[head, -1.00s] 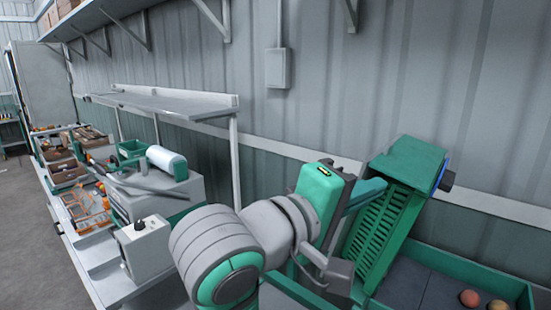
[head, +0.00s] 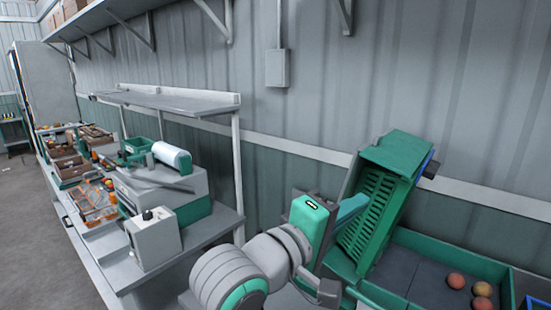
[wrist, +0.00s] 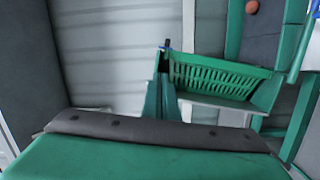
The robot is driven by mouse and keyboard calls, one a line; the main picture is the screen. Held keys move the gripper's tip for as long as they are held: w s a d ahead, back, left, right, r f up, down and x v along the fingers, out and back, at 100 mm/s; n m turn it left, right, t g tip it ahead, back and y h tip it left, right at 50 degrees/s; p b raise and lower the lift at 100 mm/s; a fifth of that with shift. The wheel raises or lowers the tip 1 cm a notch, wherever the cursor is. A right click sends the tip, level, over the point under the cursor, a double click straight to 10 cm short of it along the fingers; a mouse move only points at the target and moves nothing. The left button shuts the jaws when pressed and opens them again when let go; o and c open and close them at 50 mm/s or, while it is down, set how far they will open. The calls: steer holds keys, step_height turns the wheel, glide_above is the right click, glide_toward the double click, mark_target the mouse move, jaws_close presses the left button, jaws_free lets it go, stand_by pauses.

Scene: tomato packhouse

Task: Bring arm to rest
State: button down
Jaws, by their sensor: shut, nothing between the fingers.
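My gripper (head: 362,200) is in the right half of the head view, at the end of my folded grey and green arm. Its teal fingers are together and empty, and they point right toward the slatted green chute. In the wrist view the gripper (wrist: 165,60) shows as narrow green fingers beyond the dark edge of its green body. No object is held. From these views I cannot tell whether the fingers touch the chute.
The slatted green chute (head: 374,212) leads to a green-walled bin (head: 447,247) with several tomatoes (head: 456,281). It also shows in the wrist view (wrist: 222,82). A bench (head: 228,222) with a white machine (head: 154,238) and crates stands left. Grey floor (head: 30,230) is clear far left.

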steer(key=w+a+f+n+t+y, duration=0.2)
steer(key=a+f+t+y, duration=0.1)
steer(key=f, duration=1)
steer(key=w+a+f+n+t+y, duration=0.2)
steer(key=a+f+y, duration=0.1)
steer(key=f, duration=1)
steer(key=s+a+f+y, duration=0.1)
steer(key=s+f, duration=0.2)
steer(key=f, duration=0.2)
steer(key=s+a+f+y, duration=0.2)
steer(key=s+f, duration=0.2)
steer(key=f, duration=0.2)
steer(key=s+a+f+y, duration=0.2)
steer(key=s+f, duration=0.2)
steer(key=f, duration=0.1)
steer(key=shift+a+f+m, duration=0.15)
steer(key=shift+f+m, duration=0.25)
steer(key=s+f+m+y, duration=0.1)
steer(key=s+f+m, duration=0.1)
steer(key=s, duration=0.7)
steer(key=s+a+f+m+y, duration=0.1)
steer(key=s+m, duration=0.3)
steer(key=s, duration=0.5)
steer(key=s+a+f+m+g+y, duration=0.1)
steer(key=s+f+m, duration=0.2)
steer(key=s, duration=0.6)
steer(key=shift+s+a+f, duration=0.15)
steer(key=shift+a+f, duration=0.1)
steer(key=shift+f, duration=0.1)
